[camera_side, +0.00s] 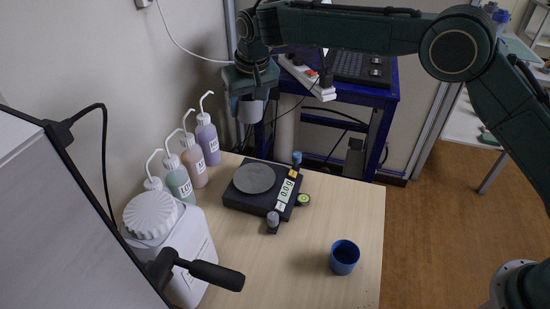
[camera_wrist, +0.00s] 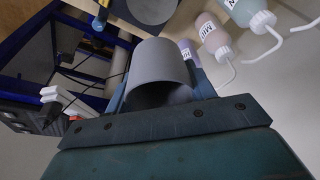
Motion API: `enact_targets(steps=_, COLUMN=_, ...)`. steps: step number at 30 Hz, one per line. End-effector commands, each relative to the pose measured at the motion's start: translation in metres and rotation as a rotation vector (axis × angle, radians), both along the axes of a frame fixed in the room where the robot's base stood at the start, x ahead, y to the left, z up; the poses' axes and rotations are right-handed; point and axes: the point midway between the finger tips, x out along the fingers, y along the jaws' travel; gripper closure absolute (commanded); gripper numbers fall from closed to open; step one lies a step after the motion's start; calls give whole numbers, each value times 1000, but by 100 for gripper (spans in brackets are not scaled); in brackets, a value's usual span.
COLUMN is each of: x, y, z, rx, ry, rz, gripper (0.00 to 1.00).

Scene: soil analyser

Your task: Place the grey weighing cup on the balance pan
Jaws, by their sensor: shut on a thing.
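The grey weighing cup (camera_wrist: 158,72) is held in my gripper (camera_side: 250,100), and both hang in the air above the far side of the table. In the side view the grey cup (camera_side: 250,112) shows below the jaws. In the wrist view my gripper (camera_wrist: 160,90) has one jaw on each side of the cup. The black balance (camera_side: 240,200) stands on the table with its round grey pan (camera_side: 255,178) bare. Its display seems to read 0.0. In the wrist view part of the pan (camera_wrist: 152,10) shows at the top edge, beyond the cup.
Several wash bottles (camera_side: 193,160) stand left of the balance, with a large white canister (camera_side: 165,235) nearer. A blue cup (camera_side: 344,257) stands at front right. A blue-framed stand (camera_side: 350,100) with a power strip (camera_side: 307,78) is behind the table. The table's right part is mostly clear.

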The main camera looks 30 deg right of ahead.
Motion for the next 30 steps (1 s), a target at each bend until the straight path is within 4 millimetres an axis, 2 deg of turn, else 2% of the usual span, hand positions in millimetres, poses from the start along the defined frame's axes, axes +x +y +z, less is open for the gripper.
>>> enact_targets(steps=7, x=0, y=-1, z=-3, rx=-1, ry=1, rz=-3, gripper=64)
enact_targets(steps=11, x=0, y=-1, z=-14, rx=-2, ry=2, rz=-4, gripper=64)
enact_targets(steps=30, x=0, y=0, z=-130, rx=-2, ry=3, rz=-2, gripper=64)
